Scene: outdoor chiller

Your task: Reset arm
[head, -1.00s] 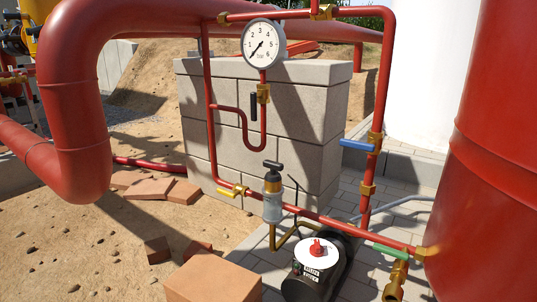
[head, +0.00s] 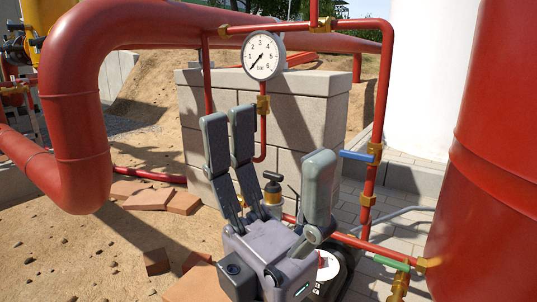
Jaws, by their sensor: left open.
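My left gripper (head: 268,165) rises in the lower middle of the head view with its fingers pointing up. It is open and empty, with two dark fingers on the left and a thicker grey one on the right. It stands in front of the red pipework and the grey block wall (head: 310,110), below the round pressure gauge (head: 263,56). It hides most of the valve with the black handle (head: 272,177) and much of the black pump. My right gripper is not in view.
A large red pipe (head: 75,110) bends down at the left. A red tank (head: 490,170) fills the right side. A blue-handled valve (head: 357,156) and a green-handled valve (head: 391,262) sit on the right-hand pipes. Loose bricks (head: 150,199) lie on the sandy ground.

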